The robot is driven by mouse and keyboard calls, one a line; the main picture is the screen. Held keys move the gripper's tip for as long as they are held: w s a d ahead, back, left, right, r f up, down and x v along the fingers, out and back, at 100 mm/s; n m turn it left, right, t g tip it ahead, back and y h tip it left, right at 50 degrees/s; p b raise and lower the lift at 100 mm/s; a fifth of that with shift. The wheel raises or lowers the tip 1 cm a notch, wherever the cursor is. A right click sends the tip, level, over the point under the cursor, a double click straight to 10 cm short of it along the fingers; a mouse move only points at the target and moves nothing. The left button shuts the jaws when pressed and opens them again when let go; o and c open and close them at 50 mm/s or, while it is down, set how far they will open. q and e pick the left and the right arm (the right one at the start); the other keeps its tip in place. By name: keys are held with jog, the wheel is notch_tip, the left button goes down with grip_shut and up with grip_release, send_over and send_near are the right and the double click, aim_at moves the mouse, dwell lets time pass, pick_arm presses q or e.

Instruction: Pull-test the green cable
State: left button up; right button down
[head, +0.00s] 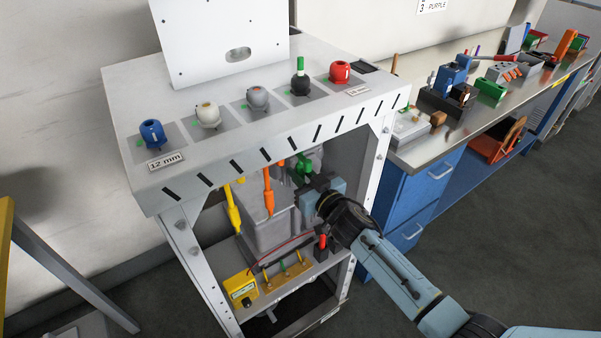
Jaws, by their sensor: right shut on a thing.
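The green cable (303,166) hangs inside the open front of the white dispenser frame, under its top panel. My right gripper (312,185) reaches into the frame from the right and is shut on the green cable. The fingers and the cable's lower end are partly hidden by the gripper body. A yellow cable (233,210) and an orange cable (268,195) hang to the left of it. My left gripper is out of view.
Several coloured knobs, including a blue one (152,133) and a red one (340,71), sit on the top panel. A yellow box (240,288) stands on the lower shelf. The frame's right post (382,150) is close to my right arm. A cluttered bench (440,135) stands at right.

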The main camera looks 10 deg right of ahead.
jog(key=shift+s+f, duration=0.2)
jog(key=shift+f, duration=0.45)
jog(key=shift+r, duration=0.15)
dwell(0.5)
jog(key=c, duration=1.6)
grip_release()
jog(key=o, duration=1.6)
jog(key=shift+w+r, duration=0.2)
jog(key=shift+r, duration=0.15)
jog(key=shift+p+v, duration=1.45)
jog(key=shift+v, duration=1.2)
jog(key=p+v, duration=0.2)
jog(key=v, duration=0.2)
jog(key=shift+s+d, duration=0.1)
jog(key=shift+s, duration=0.3)
